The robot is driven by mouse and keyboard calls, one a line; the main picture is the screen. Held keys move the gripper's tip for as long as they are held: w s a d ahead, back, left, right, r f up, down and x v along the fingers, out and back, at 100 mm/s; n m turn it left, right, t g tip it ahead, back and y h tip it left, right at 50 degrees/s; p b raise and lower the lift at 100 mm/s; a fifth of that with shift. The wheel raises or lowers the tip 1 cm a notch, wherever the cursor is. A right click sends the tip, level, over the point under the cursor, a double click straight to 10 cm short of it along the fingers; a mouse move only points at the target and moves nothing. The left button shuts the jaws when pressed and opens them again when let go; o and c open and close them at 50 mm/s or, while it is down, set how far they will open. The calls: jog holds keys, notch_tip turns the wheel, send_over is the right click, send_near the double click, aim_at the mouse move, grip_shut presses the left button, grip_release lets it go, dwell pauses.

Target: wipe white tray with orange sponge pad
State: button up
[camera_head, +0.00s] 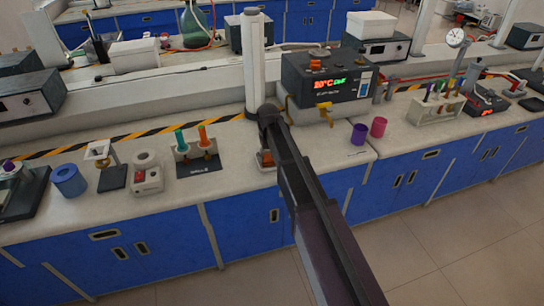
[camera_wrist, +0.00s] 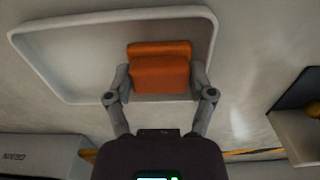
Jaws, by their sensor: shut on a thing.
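In the wrist view, an orange sponge pad (camera_wrist: 160,72) sits between the two fingers of my gripper (camera_wrist: 160,80), which is shut on it. The pad is over the right part of a white tray (camera_wrist: 38,62), near the tray's lower right edge in that view. The tray is shallow with a raised rim, and its floor is bare elsewhere. I cannot tell whether the pad touches the tray floor.
In the head view, a white post (camera_head: 253,65) stands beside my arm's far end. A black device (camera_head: 330,85) with a lit display is to its right. Purple (camera_head: 358,134) and pink (camera_head: 378,126) cups stand near the bench front. A tube rack (camera_head: 195,150) stands left.

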jog(key=shift+s+a+r, duration=0.1)
jog(key=shift+a, duration=0.15)
jog(key=shift+r+p, duration=0.2)
jog(key=shift+p, duration=0.15)
notch_tip(320, 180, up, 5)
jog(key=p, duration=0.5)
jog(key=shift+d+r, duration=0.1)
jog(key=shift+r, duration=0.1)
jog(key=shift+r+p, duration=1.5)
jog(key=shift+p, duration=0.2)
